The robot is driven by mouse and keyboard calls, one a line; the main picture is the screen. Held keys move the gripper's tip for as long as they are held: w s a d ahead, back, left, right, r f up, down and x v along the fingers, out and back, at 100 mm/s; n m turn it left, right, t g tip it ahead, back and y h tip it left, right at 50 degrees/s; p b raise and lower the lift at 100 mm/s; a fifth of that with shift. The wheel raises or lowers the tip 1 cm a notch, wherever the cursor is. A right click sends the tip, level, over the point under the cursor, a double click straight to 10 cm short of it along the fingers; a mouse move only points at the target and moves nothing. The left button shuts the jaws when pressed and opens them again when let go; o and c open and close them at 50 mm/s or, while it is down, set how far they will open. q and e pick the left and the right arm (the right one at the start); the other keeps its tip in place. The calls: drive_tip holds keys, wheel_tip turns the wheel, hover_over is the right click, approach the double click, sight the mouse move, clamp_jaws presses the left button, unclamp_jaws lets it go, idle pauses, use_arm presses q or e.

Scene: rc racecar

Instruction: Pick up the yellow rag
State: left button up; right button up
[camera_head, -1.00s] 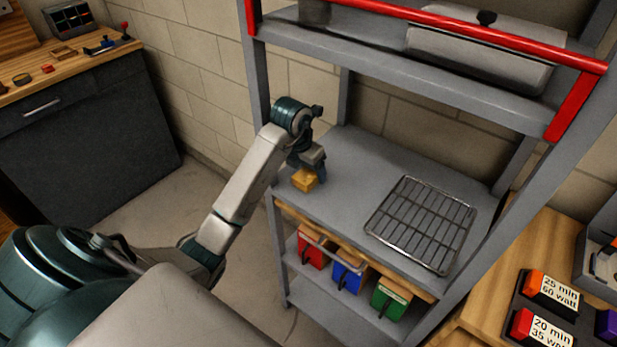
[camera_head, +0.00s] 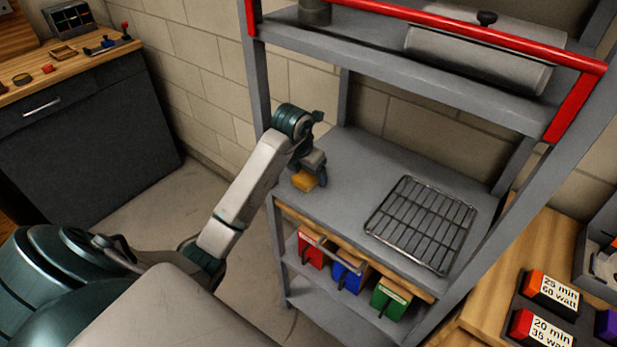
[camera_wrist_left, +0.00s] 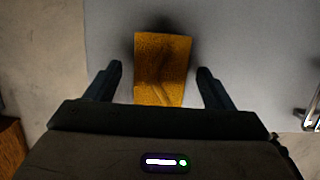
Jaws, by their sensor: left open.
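The yellow rag (camera_head: 303,182) is a small folded block on the grey shelf (camera_head: 345,200) near its left front corner. My left gripper (camera_head: 315,180) is at the rag, pointing down, and partly hides it. In the left wrist view the rag (camera_wrist_left: 161,70) lies between the two open fingers of the left gripper (camera_wrist_left: 159,80), with a gap on each side. The rag extends beyond the fingertips. My right gripper is not in view.
A wire rack (camera_head: 420,222) lies on the same shelf to the right. Red, blue and green bins (camera_head: 347,275) hang below. An upper shelf with a red rail (camera_head: 440,22) and metal containers stands above. The shelf between rag and rack is clear.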

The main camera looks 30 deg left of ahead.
use_arm(q)
drive_tip(key=shift+c, duration=0.3)
drive_tip(key=c, duration=1)
drive_tip(key=shift+r, duration=0.25)
